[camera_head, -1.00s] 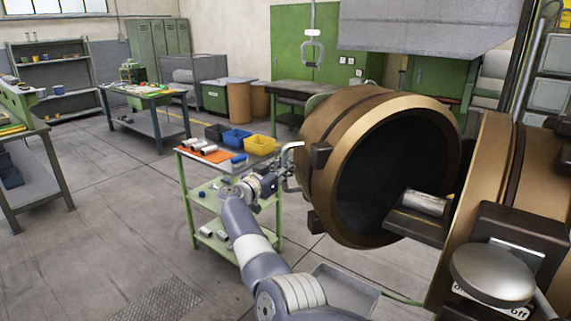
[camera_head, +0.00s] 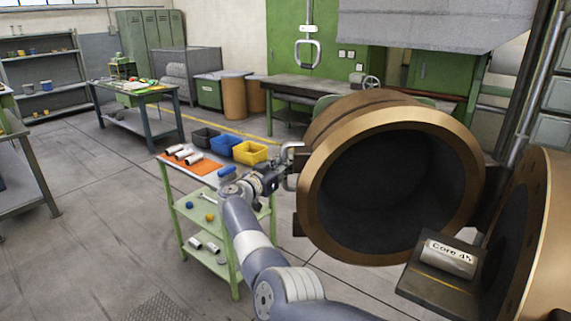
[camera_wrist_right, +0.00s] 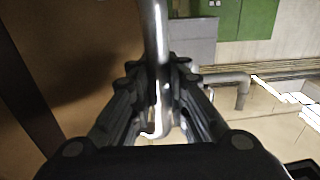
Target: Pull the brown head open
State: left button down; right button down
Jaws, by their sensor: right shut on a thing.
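The brown head (camera_head: 318,205) is a large bronze-rimmed cylinder with a dark hollow inside. It stands open, swung apart from the brown body (camera_head: 540,235) at the right. My right gripper (camera_head: 283,172) is at the head's left side, shut on its metal handle (camera_head: 296,150). In the right wrist view, the handle (camera_wrist_right: 152,45) runs down between the two dark fingers of the gripper (camera_wrist_right: 160,115). A metal core labelled "Core 45" (camera_head: 447,259) lies on a dark ledge (camera_head: 432,288) in front of the opening. My left gripper is out of view.
A green cart (camera_head: 222,245) stands left of my right arm, with metal cylinders on an orange mat (camera_head: 202,168). Blue (camera_head: 224,143) and yellow (camera_head: 249,153) bins sit behind it. Workbenches stand farther back.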

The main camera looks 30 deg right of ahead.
jog(key=shift+a+f, duration=0.15)
jog(key=shift+a, duration=0.15)
jog(key=c, duration=1.7)
grip_release()
jog(key=shift+o, duration=0.8)
jog(key=shift+w, duration=0.2)
jog(key=shift+s, duration=0.15)
jog(key=shift+s+a, duration=0.15)
jog(key=shift+a, duration=0.1)
jog(key=v, duration=0.6)
jog(key=shift+a, duration=0.4)
